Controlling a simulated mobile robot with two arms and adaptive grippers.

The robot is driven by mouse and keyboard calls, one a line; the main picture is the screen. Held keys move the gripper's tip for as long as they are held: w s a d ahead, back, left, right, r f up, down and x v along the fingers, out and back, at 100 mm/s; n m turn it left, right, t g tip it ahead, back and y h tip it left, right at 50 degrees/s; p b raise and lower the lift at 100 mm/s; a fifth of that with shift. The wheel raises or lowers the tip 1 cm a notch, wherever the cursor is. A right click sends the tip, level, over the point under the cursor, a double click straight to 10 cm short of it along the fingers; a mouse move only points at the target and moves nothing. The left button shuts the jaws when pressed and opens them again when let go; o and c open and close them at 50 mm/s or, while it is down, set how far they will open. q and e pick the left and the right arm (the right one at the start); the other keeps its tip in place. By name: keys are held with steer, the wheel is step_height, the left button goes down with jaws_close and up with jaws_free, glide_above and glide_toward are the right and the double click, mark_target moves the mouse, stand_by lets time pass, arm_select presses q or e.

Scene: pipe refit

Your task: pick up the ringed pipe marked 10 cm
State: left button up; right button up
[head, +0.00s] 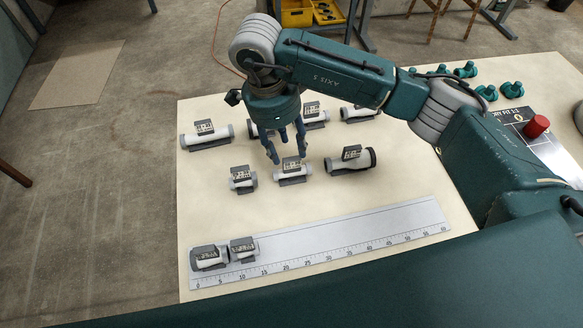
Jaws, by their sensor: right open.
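Several white pipes with dark labels lie on the pale table (330,200). My right gripper (288,157) points down with its fingers apart, close above a short pipe (291,174) in the middle row. I cannot tell whether the fingers touch it. A shorter pipe (242,184) lies to its left. A longer pipe (349,165) with dark ends lies to its right. In the back row are a long pipe (207,141), one partly hidden behind my gripper, and two more pipes (316,122). The label numbers are too small to read. My left gripper is out of view.
Two pipes lie end to end on the ruler board (350,238) at the front, the left one (208,262) at its zero end. Green fittings (487,92) and a red knob (536,126) are at the back right. Bare table lies between the middle row and ruler.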

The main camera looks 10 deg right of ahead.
mark_target(292, 161)
steer(key=shift+d+f, duration=0.15)
steer(key=shift+f, duration=0.8)
steer(key=f+p, duration=0.1)
steer(key=f, duration=0.1)
steer(key=d+f+p, duration=0.1)
steer(key=f, duration=0.1)
steer(key=shift+s+f+p, duration=0.15)
steer(key=shift+f+p, duration=0.2)
steer(key=shift+p, duration=0.05)
steer(key=shift+f, duration=0.3)
jaws_close()
